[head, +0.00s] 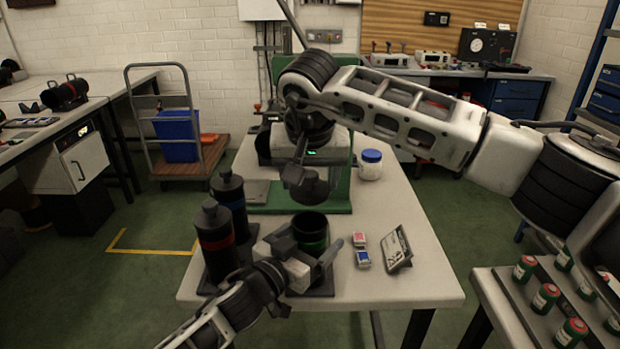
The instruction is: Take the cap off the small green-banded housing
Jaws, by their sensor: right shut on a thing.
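The small green-banded housing (312,238) stands upright near the front of the table, its top an open dark mouth. My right gripper (304,160) is above it, shut on a dark round cap (306,189), which hangs clear of the housing's rim. My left gripper (308,258) is low at the housing, its fingers spread on either side of it. Whether they touch the wall is hard to tell.
A blue-lidded jar (370,165) stands behind. The table's right front (428,283) is clear.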

